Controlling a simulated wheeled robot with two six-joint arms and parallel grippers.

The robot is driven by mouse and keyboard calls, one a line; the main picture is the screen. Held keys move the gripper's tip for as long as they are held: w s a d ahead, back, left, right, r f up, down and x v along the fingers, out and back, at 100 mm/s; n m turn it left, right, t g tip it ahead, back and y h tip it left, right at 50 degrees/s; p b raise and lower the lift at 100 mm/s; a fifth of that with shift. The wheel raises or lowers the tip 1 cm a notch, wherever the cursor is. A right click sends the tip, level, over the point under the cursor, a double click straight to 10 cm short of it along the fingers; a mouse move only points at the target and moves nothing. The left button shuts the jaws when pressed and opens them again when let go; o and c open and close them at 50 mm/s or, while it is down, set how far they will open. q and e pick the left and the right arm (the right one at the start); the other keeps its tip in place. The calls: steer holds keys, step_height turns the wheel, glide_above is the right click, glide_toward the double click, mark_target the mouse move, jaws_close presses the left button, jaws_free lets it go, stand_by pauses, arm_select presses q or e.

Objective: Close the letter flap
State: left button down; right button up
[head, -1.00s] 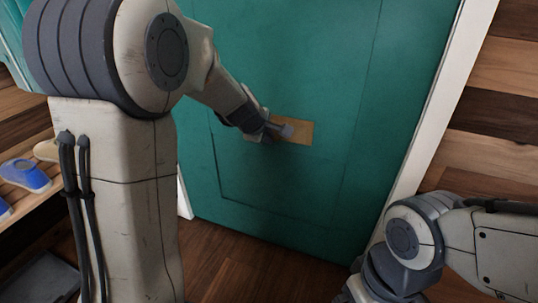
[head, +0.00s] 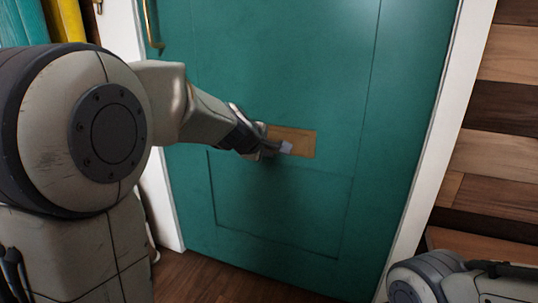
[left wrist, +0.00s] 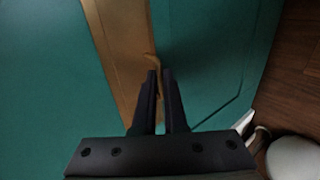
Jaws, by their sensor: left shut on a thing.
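The brass letter flap plate (head: 303,139) sits across the middle of the teal door (head: 290,75). It looks close to flat in the head view, but I cannot tell how far the flap stands open. My left gripper (head: 283,148) is at the plate's lower left part and covers some of it. In the left wrist view the brass plate (left wrist: 115,40) runs down the left of centre. My left fingers (left wrist: 159,78) are nearly together there, with a small brass tab of the flap (left wrist: 155,61) at their tips. My right gripper is out of view.
A brass door handle (head: 152,25) is at the upper left of the door. White door frame (head: 428,165) and wood-plank wall (head: 500,150) stand on the right. Dark wood floor (head: 220,283) shows below. Yellow and teal items (head: 65,20) are at the upper left.

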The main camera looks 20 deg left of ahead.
arm_select(q)
steer(key=shift+f, duration=0.1)
steer(key=c, duration=1)
jaws_free()
steer(key=shift+o, duration=0.2)
steer(key=p+v, duration=0.4)
steer(key=v, duration=0.6)
steer(key=shift+s+p, duration=0.2)
steer(key=shift+p, duration=0.15)
